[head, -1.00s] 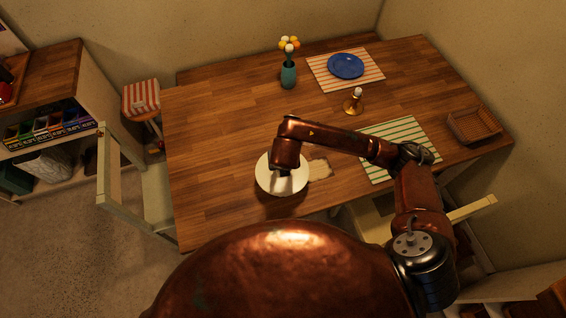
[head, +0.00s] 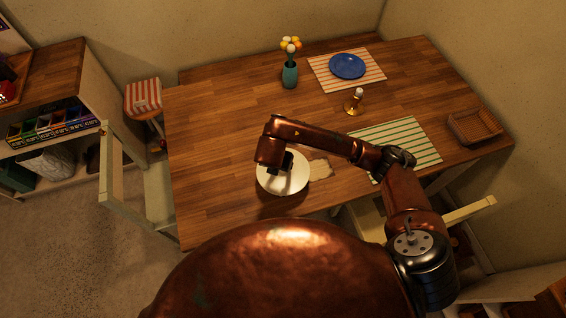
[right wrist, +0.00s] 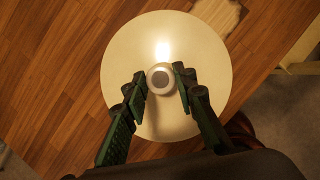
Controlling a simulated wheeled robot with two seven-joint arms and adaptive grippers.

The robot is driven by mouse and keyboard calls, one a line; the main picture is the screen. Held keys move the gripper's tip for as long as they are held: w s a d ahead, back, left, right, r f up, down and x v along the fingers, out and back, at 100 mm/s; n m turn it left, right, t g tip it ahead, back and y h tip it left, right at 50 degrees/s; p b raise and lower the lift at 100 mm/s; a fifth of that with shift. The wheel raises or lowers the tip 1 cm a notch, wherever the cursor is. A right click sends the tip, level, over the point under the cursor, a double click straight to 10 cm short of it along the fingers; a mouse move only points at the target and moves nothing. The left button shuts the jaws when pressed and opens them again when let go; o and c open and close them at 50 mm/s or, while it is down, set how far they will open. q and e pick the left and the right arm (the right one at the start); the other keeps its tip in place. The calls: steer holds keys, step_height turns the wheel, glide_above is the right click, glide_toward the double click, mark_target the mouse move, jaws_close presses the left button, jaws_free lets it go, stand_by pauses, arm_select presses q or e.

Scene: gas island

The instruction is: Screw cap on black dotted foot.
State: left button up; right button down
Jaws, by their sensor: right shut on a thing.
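A wide, round, cream-white disc (head: 297,180) is at the table's near side, and it fills the middle of the right wrist view (right wrist: 205,105). A small round pale knob or cap (right wrist: 160,78) is at its centre. My right gripper (right wrist: 161,80) points down over the disc with its two dark fingers on either side of this knob, shut on it. In the head view the right gripper (head: 278,166) partly covers the disc. No black dotted foot shows; I cannot tell whether one is under the disc. My left gripper is not in view.
A torn tan paper (head: 320,169) lies beside the disc. The table's left part is clear.

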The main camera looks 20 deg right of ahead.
steer(key=shift+a+m+g+h+p, duration=0.2)
steer(key=shift+m+g+h+p, duration=0.15)
steer(key=shift+m, duration=0.85)
steer(key=shift+m+g+h, duration=0.25)
steer(key=shift+m, duration=0.55)
